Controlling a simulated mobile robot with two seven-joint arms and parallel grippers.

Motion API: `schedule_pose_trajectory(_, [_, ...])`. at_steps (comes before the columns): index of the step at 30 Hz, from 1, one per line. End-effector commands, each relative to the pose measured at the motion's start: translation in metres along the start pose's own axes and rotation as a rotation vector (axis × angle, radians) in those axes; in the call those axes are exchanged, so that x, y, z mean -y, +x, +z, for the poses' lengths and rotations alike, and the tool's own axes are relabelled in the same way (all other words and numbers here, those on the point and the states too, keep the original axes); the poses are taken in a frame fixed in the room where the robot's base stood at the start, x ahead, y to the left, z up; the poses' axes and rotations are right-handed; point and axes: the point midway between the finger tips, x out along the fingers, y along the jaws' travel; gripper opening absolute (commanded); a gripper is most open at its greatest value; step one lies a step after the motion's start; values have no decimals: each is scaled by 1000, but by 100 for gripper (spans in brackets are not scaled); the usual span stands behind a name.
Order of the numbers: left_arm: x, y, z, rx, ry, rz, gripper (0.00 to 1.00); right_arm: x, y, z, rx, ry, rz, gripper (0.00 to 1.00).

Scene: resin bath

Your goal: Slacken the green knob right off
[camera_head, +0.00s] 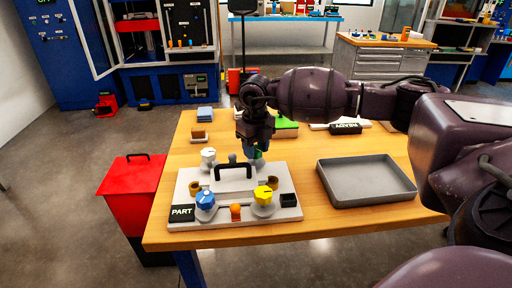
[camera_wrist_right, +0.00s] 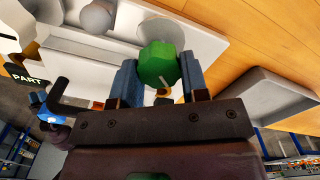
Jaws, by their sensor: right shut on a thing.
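The green knob (camera_wrist_right: 159,65) sits on a pale round base on the far side of the grey fixture plate (camera_head: 180,193). In the head view only a little of the green knob (camera_head: 254,161) shows below my right gripper (camera_head: 256,150). In the right wrist view, the blue fingers of my right gripper (camera_wrist_right: 159,78) are on both sides of the knob, shut on it. A small white mark shows on the knob's face. My left gripper is not in view.
A grey tray (camera_head: 366,195) lies to the right. A red bin (camera_head: 134,190) stands left of the table.

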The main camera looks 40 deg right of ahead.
Motion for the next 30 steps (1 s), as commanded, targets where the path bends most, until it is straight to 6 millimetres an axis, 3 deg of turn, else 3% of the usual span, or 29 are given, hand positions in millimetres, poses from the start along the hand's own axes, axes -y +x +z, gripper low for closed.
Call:
schedule_pose_trajectory(18, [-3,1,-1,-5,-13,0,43,1,0,1,2,-551,-1,17])
schedule_pose_trajectory(30, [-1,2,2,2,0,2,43,2,-1,1,2,-737,-1,17])
